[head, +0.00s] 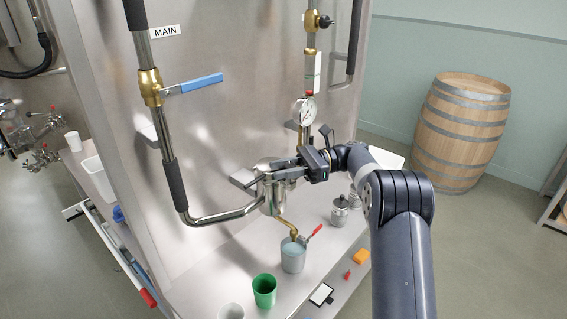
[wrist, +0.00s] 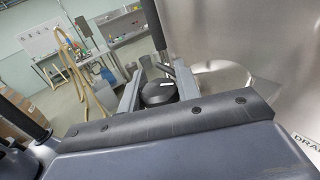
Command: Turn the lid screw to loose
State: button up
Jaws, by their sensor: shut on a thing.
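A small steel vessel (head: 270,200) stands under the bent pipe against the steel panel, in the middle of the head view. My gripper (head: 274,174) reaches in from the right at the vessel's top and is shut on the lid screw, which its fingers mostly hide in this view. In the wrist view, a dark round knob (wrist: 158,93), apparently the lid screw, sits between the two fingers of my gripper (wrist: 158,82). I cannot tell from these frames how far the screw is turned.
A blue-handled valve (head: 195,84) and a pressure gauge (head: 308,110) are on the pipes nearby. Below the vessel, a brass spout with a red-handled tap (head: 315,231) hangs over a grey cup (head: 293,257). A green cup (head: 264,290) and a small steel pot (head: 339,210) stand on the ledge.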

dwell(0.3)
jog(key=o, duration=1)
jog(key=shift+c, duration=0.2)
